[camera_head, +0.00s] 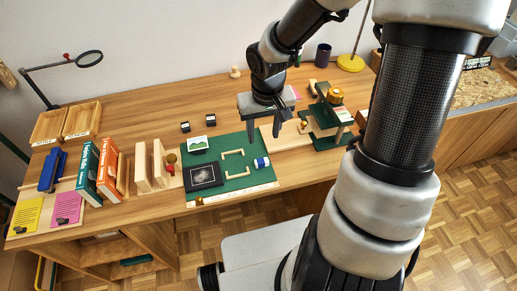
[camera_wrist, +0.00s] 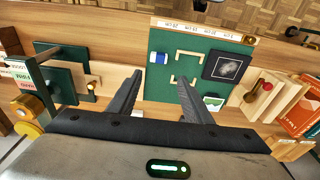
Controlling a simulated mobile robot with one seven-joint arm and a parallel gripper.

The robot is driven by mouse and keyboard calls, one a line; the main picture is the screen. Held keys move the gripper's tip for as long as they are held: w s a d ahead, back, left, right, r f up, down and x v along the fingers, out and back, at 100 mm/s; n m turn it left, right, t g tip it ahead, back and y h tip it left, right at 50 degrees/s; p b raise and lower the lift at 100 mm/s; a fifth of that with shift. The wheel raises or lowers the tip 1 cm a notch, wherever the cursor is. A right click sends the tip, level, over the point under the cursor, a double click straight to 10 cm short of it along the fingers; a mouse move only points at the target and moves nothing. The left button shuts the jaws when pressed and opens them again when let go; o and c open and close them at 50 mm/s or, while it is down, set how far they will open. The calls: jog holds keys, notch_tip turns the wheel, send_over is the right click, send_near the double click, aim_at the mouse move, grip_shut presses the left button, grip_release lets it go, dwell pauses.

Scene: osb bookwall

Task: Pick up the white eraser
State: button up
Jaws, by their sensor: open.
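The white eraser, a small block with a blue band (camera_head: 262,163), lies on the right part of the green mat (camera_head: 236,181). It also shows in the wrist view (camera_wrist: 158,57), just beyond my fingertips and roughly midway between them in the picture. My gripper (camera_head: 263,134) is open and empty, above the right back part of the mat. In the wrist view my two fingers (camera_wrist: 161,78) are spread apart, pointing toward the mat. The eraser is apart from both fingers, and nothing covers it.
Wooden corner brackets (camera_head: 234,153), a dark picture card (camera_head: 204,175) and a landscape card (camera_head: 198,144) lie on the mat beside the eraser. A green stand (camera_head: 329,123) is to the right. Upright books (camera_head: 107,170) stand left. The table's back middle is mostly clear.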

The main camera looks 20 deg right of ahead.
jog(key=b, duration=0.3)
send_over(262, 161)
jog(key=s, duration=0.1)
jog(key=f, duration=0.9)
jog(key=shift+a, duration=0.2)
jog(key=shift+w+d+f+b, duration=0.15)
jog(key=shift+f+b, duration=0.2)
jog(key=shift+f, duration=0.7)
jog(key=shift+w+f+b, duration=0.2)
jog(key=shift+f+b, duration=0.15)
jog(key=shift+f, duration=0.7)
jog(key=shift+w+d+f+b, duration=0.15)
jog(key=shift+f+b, duration=0.2)
jog(key=shift+f, duration=0.7)
jog(key=shift+a, duration=0.1)
jog(key=c, duration=0.8)
notch_tip(262, 161, up, 10)
jog(key=p, duration=0.3)
jog(key=shift+p, duration=0.35)
jog(key=o, duration=0.5)
jog(key=c, duration=0.4)
